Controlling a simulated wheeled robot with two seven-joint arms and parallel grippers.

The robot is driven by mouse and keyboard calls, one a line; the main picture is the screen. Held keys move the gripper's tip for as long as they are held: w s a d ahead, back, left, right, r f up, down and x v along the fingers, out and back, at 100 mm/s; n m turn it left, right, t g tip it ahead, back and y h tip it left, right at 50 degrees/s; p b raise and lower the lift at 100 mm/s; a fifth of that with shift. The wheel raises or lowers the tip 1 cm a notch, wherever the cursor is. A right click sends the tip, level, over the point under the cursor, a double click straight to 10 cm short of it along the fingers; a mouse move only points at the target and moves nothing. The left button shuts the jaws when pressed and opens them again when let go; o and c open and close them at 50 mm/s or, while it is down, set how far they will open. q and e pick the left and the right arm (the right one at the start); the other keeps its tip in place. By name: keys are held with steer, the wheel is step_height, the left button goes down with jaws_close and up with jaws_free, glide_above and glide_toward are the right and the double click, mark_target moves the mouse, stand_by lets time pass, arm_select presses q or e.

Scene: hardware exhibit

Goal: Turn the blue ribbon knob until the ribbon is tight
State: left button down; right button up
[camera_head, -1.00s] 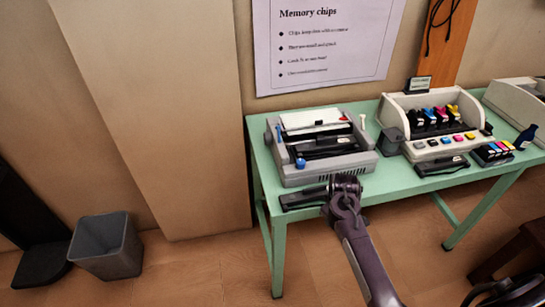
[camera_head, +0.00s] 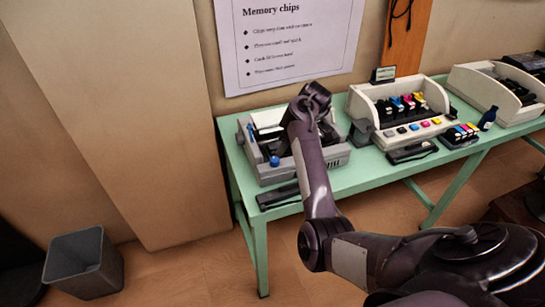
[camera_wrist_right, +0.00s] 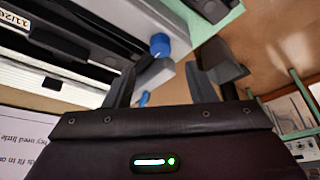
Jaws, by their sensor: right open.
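A grey printer (camera_head: 265,175) stands at the left end of the green table. Its round blue knob (camera_head: 275,161) is at the front left corner. A slimmer blue part (camera_head: 250,132) is on its left side. In the right wrist view the blue knob (camera_wrist_right: 160,46) shows beyond the fingers, in the gap between them and apart from both. My right gripper (camera_wrist_right: 168,72) is open and empty. In the head view my right gripper (camera_head: 310,98) is above the printer, and my arm hides part of the printer. I cannot see the ribbon clearly. My left gripper is out of view.
A poster (camera_head: 290,45) hangs behind. A grey bin (camera_head: 83,264) stands on the floor.

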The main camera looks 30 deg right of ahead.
mark_target(275, 159)
steer(key=x, duration=0.7)
steer(key=shift+w+a+f, duration=0.15)
steer(key=shift+f, duration=0.05)
steer(key=c, duration=1)
